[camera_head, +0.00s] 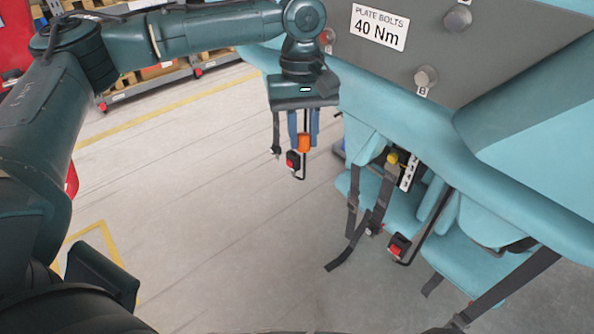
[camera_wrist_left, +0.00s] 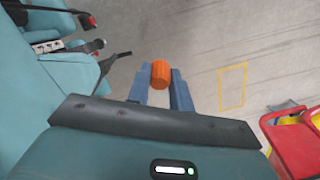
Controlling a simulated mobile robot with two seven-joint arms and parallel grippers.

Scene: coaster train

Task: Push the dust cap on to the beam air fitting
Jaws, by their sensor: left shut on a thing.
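The orange dust cap (camera_head: 304,143) is a small ribbed cylinder, held between the blue fingertips of my left gripper (camera_head: 303,135). In the left wrist view the cap (camera_wrist_left: 160,74) sits between the two finger ends of the gripper (camera_wrist_left: 159,82). A small yellow piece (camera_head: 393,158) shows under the edge of the teal beam (camera_head: 430,125), right of the cap and apart from it; it may be the air fitting, but I cannot tell for sure. My right gripper is not in view.
Teal seats (camera_head: 400,205) with black straps and red buckles (camera_head: 397,247) hang below the beam. A grey plate (camera_head: 480,60) on the beam carries bolts and a torque label (camera_head: 379,27). Pallet racks stand at the back left. The floor (camera_head: 210,200) at centre left is clear.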

